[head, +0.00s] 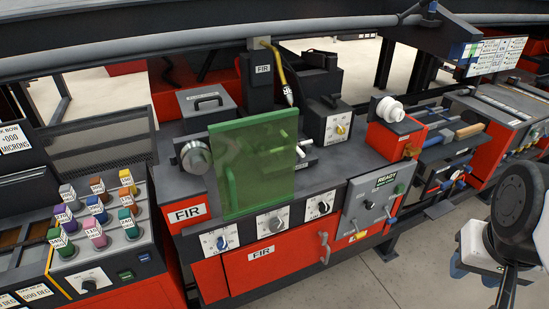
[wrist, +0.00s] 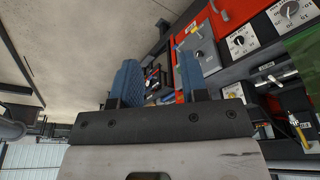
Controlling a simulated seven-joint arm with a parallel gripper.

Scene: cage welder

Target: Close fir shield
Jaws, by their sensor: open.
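The fir shield is a translucent green panel (head: 252,168) standing upright at the front of the FIR station, seen near the middle of the head view. Machine parts show dimly through it. A corner of the green panel also shows at the right edge of the wrist view (wrist: 304,48). My gripper is at the lower right of the head view, partly cut off and well apart from the shield. In the wrist view my gripper (wrist: 157,78) is open, its two blue fingers apart with nothing between them.
The red FIR cabinet (head: 278,268) has dials and a grey READY panel (head: 372,205) with levers. A round metal knob (head: 196,157) sits left of the shield. Coloured blocks (head: 97,208) stand at the left. Grey floor (head: 415,280) is clear between cabinet and arm.

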